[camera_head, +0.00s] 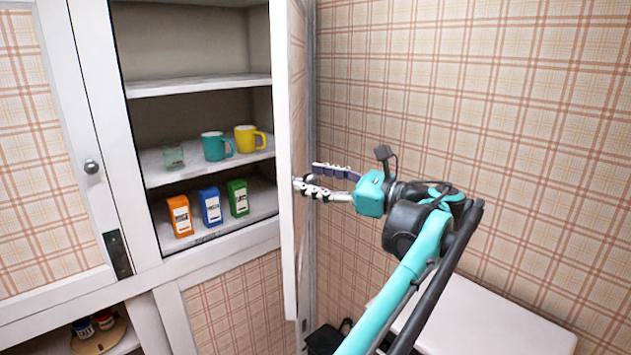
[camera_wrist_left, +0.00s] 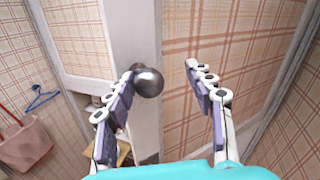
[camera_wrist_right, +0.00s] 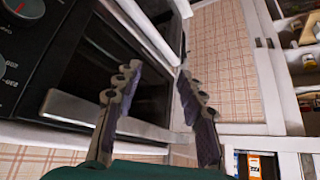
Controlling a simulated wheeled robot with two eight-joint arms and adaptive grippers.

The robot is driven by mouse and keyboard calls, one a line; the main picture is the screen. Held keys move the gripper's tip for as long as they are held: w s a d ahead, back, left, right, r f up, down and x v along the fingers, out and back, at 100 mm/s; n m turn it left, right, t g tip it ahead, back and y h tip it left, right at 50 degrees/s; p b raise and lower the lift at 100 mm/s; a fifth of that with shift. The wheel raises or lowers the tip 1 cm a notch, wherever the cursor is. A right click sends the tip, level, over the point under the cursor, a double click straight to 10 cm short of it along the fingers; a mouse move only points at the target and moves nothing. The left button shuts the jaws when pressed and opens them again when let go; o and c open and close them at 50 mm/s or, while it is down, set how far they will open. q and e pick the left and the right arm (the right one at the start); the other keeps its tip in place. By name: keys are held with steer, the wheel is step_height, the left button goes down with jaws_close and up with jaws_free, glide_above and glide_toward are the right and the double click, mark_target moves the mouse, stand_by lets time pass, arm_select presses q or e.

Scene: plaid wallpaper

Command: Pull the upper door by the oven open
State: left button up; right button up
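The upper cupboard door (camera_head: 288,190) stands swung out, seen nearly edge-on, and the shelves behind it are exposed. My left gripper (camera_head: 305,180) is beside its right face, with its fingers spread. In the left wrist view the door's dark round knob (camera_wrist_left: 149,82) is by the tip of the left finger, inside the open fingers (camera_wrist_left: 162,72); I cannot tell whether they touch. The black oven (camera_wrist_right: 75,60) shows in the right wrist view. My right gripper (camera_wrist_right: 158,75) is in front of it, fingers apart and empty. It is not visible in the head view.
Shelves hold a teal mug (camera_head: 214,146), a yellow mug (camera_head: 245,138), a glass (camera_head: 173,155) and several cartons (camera_head: 210,206). A closed plaid door (camera_head: 45,190) is on the left. A plaid wall (camera_head: 500,110) and a white surface (camera_head: 490,320) are on the right.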

arm_select(q)
steer(key=shift+s, duration=0.35)
steer(key=v, duration=1.2)
arm_select(e)
steer(key=shift+s, duration=0.25)
